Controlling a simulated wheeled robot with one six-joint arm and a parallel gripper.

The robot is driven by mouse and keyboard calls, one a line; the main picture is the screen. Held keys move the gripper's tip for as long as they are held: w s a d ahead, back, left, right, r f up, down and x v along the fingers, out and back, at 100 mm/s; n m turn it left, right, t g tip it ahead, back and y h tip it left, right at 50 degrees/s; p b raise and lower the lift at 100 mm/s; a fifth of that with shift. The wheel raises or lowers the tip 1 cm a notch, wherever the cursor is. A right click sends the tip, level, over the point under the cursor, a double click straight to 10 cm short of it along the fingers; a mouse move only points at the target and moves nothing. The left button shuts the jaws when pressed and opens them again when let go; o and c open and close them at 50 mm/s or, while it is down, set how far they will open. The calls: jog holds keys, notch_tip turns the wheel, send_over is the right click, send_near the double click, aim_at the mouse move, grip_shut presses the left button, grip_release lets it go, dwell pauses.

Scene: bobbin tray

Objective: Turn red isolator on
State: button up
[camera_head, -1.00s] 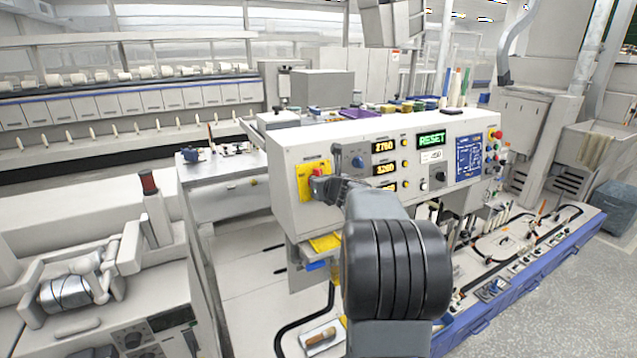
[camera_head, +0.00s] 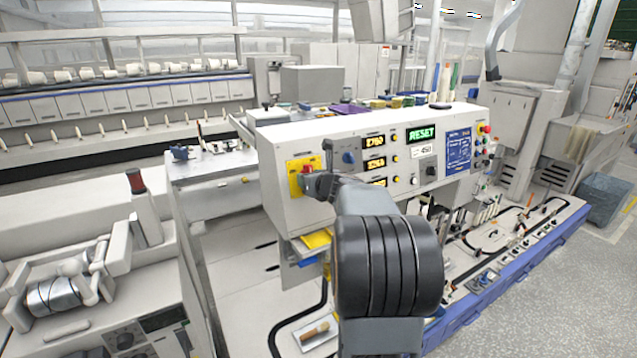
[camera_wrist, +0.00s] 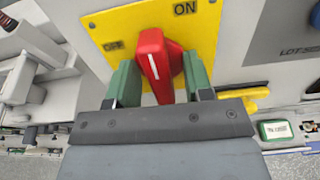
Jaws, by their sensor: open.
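The red isolator (camera_wrist: 154,62) is a rotary knob on a yellow plate (camera_wrist: 203,35) marked OFF at left and ON at upper right. Its white pointer line is close to upright, tilted slightly left. In the head view the yellow plate (camera_head: 296,183) sits on the left of the control panel's front, with the knob (camera_head: 306,170) partly hidden by my gripper. In the wrist view my gripper (camera_wrist: 158,82) is open, its two green fingers on either side of the knob. The right finger is very near the knob; I cannot tell whether either finger touches it.
The white control panel (camera_head: 278,210) has a blue knob (camera_head: 348,158), lit displays and a green RESET screen (camera_head: 421,133). A yellow bar (camera_wrist: 255,94) lies just below the plate. Bobbin racks stand at back left; open floor (camera_head: 560,290) is at right.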

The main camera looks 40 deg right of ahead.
jog(key=b+v, duration=0.1)
jog(key=v, duration=1.2)
jog(key=shift+s, duration=0.15)
jog(key=s+a+f+n+g+y, duration=0.25)
jog(key=a+f+n, duration=0.3)
jog(key=n, duration=0.45)
jog(key=s+a+f+n+g+y, duration=0.15)
jog(key=a+f+n+g, duration=0.35)
jog(key=n, duration=0.5)
jog(key=s+a+f+n+g+h, duration=0.1)
jog(key=s+a+f+n, duration=0.1)
jog(key=s+a+n, duration=0.2)
jog(key=s+a+f+n+g, duration=0.2)
jog(key=s+a+n, duration=0.2)
jog(key=a+n, duration=0.6)
jog(key=n, duration=0.3)
jog(key=shift+s+a+f+n+h, duration=0.35)
jog(key=shift+f+n+h, duration=0.05)
jog(key=shift+d, duration=0.15)
jog(key=shift+c, duration=0.4)
